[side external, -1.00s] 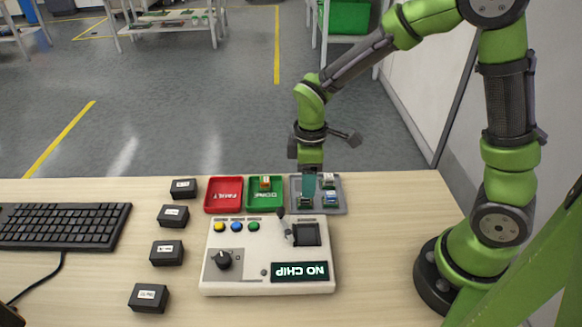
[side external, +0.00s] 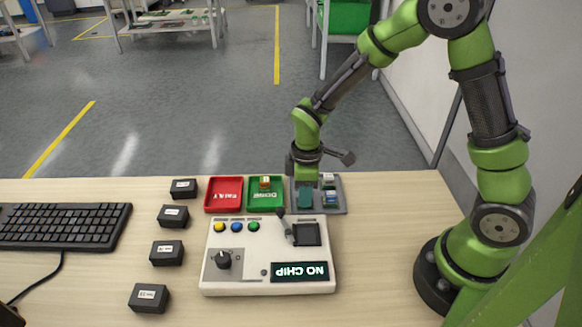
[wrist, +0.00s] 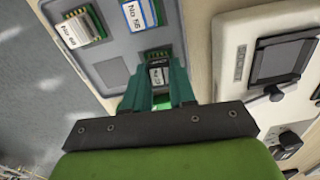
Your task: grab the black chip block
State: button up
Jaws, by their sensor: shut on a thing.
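My gripper (side external: 305,197) reaches down into the grey tray (side external: 342,207). In the wrist view, the teal fingers (wrist: 159,90) are closed around a black chip block (wrist: 158,62) with a pale label. That block still sits low at the tray (wrist: 111,73), and the fingers hide its sides. In the side view the fingers hide it.
A white tester (side external: 240,265) reading "NO CHIP" stands in front of the tray, with a lever and dark socket (side external: 306,234). Left of the tray are a green bin (side external: 265,206) holding a chip block and a red bin (side external: 224,194). Several black boxes (side external: 166,253) stand farther left.

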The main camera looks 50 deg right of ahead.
grip_shut()
jog(key=shift+r, duration=0.15)
